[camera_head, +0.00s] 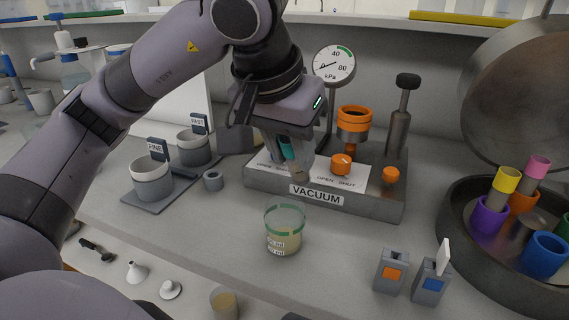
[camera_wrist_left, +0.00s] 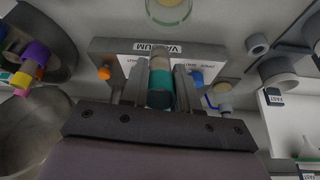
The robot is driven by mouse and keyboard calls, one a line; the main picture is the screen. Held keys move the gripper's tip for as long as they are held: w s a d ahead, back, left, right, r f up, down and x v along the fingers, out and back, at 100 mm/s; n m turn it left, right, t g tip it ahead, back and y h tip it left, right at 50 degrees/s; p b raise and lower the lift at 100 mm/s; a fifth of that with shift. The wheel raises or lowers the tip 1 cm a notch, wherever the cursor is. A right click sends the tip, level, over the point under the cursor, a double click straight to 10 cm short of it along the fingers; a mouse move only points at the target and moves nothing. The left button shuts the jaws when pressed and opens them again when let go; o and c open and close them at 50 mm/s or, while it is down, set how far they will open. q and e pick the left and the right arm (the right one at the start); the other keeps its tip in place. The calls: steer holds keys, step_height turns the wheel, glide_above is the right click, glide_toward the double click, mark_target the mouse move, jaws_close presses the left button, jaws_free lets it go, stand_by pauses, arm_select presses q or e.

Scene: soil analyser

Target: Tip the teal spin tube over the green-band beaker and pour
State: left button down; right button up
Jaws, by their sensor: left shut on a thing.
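The green-band beaker (camera_head: 284,236) stands upright on the grey bench in front of the vacuum unit, with tan contents at its bottom. Its rim also shows at the top of the left wrist view (camera_wrist_left: 168,12). My left gripper (camera_head: 292,157) is above the vacuum unit's front, behind and above the beaker. It is shut on the teal spin tube (camera_wrist_left: 160,88), which lies between the fingers, teal at one end and greyish-tan toward the other. In the head view the tube (camera_head: 287,150) is mostly hidden by the fingers and looks tilted. My right gripper is not in view.
The vacuum unit (camera_head: 381,202) has orange knobs and a gauge (camera_head: 334,64). Two grey cups labelled FINE (camera_head: 152,183) and FAST (camera_head: 194,150) stand left. A round dark tub (camera_head: 470,243) with coloured tubes stands right. Two small grey blocks (camera_head: 391,272) sit near the front edge.

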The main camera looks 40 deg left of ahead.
arm_select(q)
step_height(320, 180, up, 2)
steer(key=g+p, duration=0.2)
steer(key=p, duration=0.1)
steer(key=shift+s+r, duration=0.1)
steer(key=shift+r, duration=0.1)
steer(key=shift+f+g+p, duration=0.25)
steer(key=shift+g+p, duration=0.05)
steer(key=shift+f+b, duration=0.15)
steer(key=shift+b, duration=0.15)
steer(key=shift+r+p, duration=1.35)
steer(key=shift+r, duration=0.25)
steer(key=shift+f, duration=0.1)
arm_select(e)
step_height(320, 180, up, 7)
arm_select(q)
steer(key=shift+s, duration=0.1)
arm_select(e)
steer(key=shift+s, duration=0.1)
